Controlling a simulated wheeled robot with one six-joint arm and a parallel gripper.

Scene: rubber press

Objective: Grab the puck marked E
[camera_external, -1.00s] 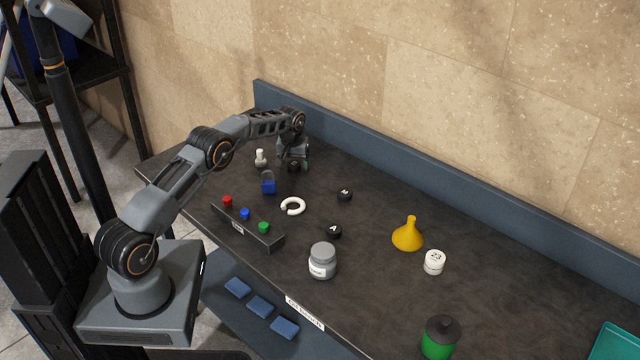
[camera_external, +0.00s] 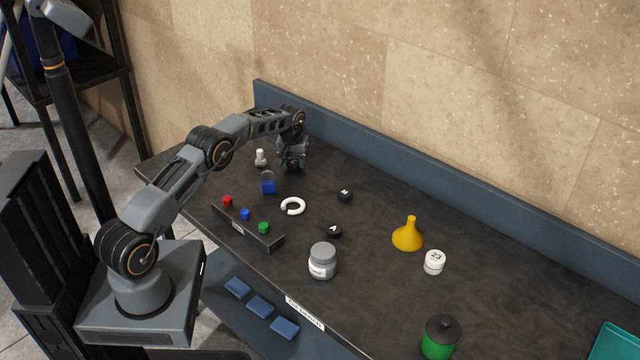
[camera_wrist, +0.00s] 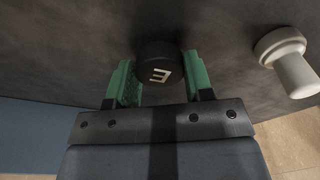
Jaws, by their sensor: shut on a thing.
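The puck marked E (camera_wrist: 159,68) is black with a white letter and sits between the green fingers of my gripper (camera_wrist: 160,80) in the wrist view. My gripper is shut on it. In the external view my gripper (camera_external: 292,166) is low at the far left end of the dark bench, and the puck is mostly hidden there. I cannot tell whether the puck touches the bench. Two other black pucks, marked M (camera_external: 344,195) and A (camera_external: 334,231), lie on the bench to the right.
A white peg-like piece (camera_external: 260,158) stands close to my gripper, also in the wrist view (camera_wrist: 287,62). A blue padlock (camera_external: 268,186), a white ring (camera_external: 292,206) and a button box (camera_external: 248,228) lie nearer the front. A blue back rail (camera_external: 400,165) runs behind.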

